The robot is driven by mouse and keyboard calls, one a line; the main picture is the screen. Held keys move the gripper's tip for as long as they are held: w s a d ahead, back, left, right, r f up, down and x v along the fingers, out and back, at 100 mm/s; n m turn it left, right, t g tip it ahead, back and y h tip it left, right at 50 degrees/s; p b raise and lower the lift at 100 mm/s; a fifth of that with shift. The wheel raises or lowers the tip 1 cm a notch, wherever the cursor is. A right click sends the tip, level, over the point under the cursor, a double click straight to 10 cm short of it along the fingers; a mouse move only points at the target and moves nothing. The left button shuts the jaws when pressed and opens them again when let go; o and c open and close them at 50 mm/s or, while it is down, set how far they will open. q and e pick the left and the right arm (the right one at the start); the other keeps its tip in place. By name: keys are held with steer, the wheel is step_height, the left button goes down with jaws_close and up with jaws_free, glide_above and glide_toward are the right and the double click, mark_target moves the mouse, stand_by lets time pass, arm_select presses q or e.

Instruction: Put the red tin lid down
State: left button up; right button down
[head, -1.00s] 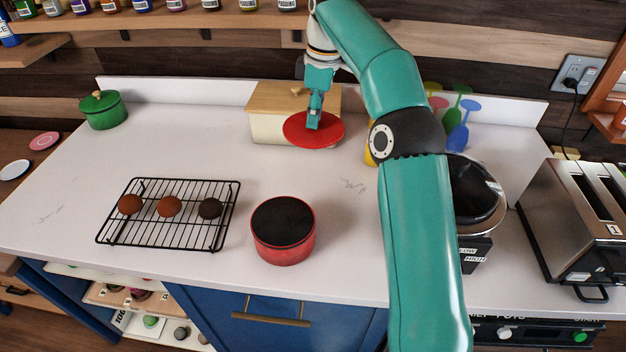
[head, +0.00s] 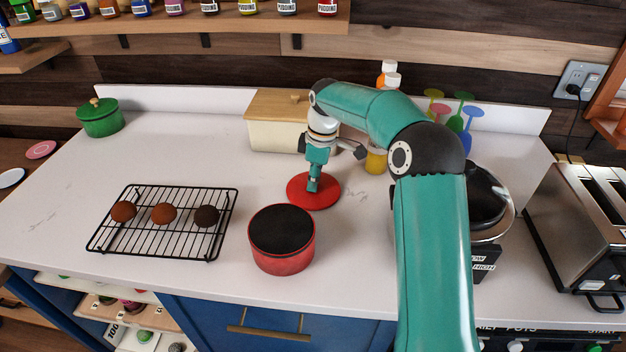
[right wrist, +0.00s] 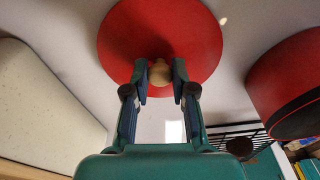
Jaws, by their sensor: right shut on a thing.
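The red tin lid (head: 327,196) is a flat red disc at the counter surface, behind and a little right of the red tin (head: 283,254). Whether it fully rests on the counter I cannot tell for sure. My right gripper (head: 313,187) points down at the lid's centre. In the right wrist view its fingers (right wrist: 160,77) are shut on the lid's pale round knob (right wrist: 159,72). The red tin stands upright and uncovered, its inside dark; it also shows at the right of the wrist view (right wrist: 290,85). My left gripper is not in view.
A black wire rack (head: 150,240) with three round brown items lies left of the tin. A cream bin with a wooden lid (head: 277,136) stands behind the red lid. A yellow-based bottle (head: 376,161) and a black-lidded cooker (head: 487,200) are to the right.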

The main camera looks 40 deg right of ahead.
mark_target(320, 189)
steer(key=shift+f, duration=0.2)
steer(key=c, duration=1)
jaws_free()
steer(key=shift+o, duration=0.2)
step_height(320, 189, up, 12)
steer(key=s+p, duration=0.1)
steer(key=shift+d, duration=0.4)
steer(key=shift+s+r, duration=0.1)
